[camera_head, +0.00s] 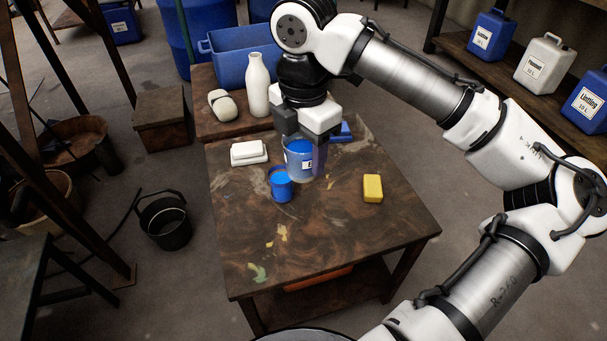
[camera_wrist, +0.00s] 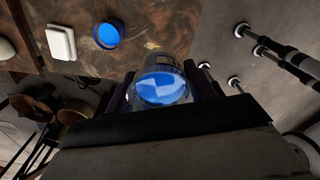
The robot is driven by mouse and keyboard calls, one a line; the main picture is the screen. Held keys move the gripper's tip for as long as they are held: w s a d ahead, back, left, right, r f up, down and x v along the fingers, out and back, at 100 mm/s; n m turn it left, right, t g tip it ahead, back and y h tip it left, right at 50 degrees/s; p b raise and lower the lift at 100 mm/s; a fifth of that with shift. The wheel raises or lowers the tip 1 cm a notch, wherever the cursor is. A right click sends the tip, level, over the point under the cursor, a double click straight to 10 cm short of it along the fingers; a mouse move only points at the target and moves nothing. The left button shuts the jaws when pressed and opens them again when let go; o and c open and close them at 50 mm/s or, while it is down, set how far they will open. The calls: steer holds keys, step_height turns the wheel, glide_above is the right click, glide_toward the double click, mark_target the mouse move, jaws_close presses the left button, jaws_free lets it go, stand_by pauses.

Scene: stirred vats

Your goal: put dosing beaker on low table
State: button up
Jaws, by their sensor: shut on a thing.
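The dosing beaker (camera_head: 297,166) is clear with a pale label and blue contents. My gripper (camera_head: 305,135) is shut on it, near its top, and holds it upright over the stained wooden table (camera_head: 330,232). I cannot tell how much gap lies beneath it. In the wrist view the beaker (camera_wrist: 163,72) sits between the fingers, with blue liquid in it. A blue open tin (camera_head: 281,188) stands on the table just in front of the beaker in the head view. It also shows in the wrist view (camera_wrist: 108,35).
A white block (camera_head: 249,155), a yellow sponge (camera_head: 373,188) and a blue item (camera_head: 341,131) lie on the table. Behind, a second wooden surface (camera_head: 205,120) bears a white bottle (camera_head: 258,86), a pale rounded object (camera_head: 222,104) and a blue bin (camera_head: 245,55). The table's front is mostly clear.

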step_height(320, 180, down, 20)
steer(key=b, duration=0.6)
steer(key=shift+f, duration=0.1)
steer(key=o, duration=1.1)
step_height(320, 180, up, 12)
steer(key=p, duration=0.4)
steer(key=shift+r, duration=0.2)
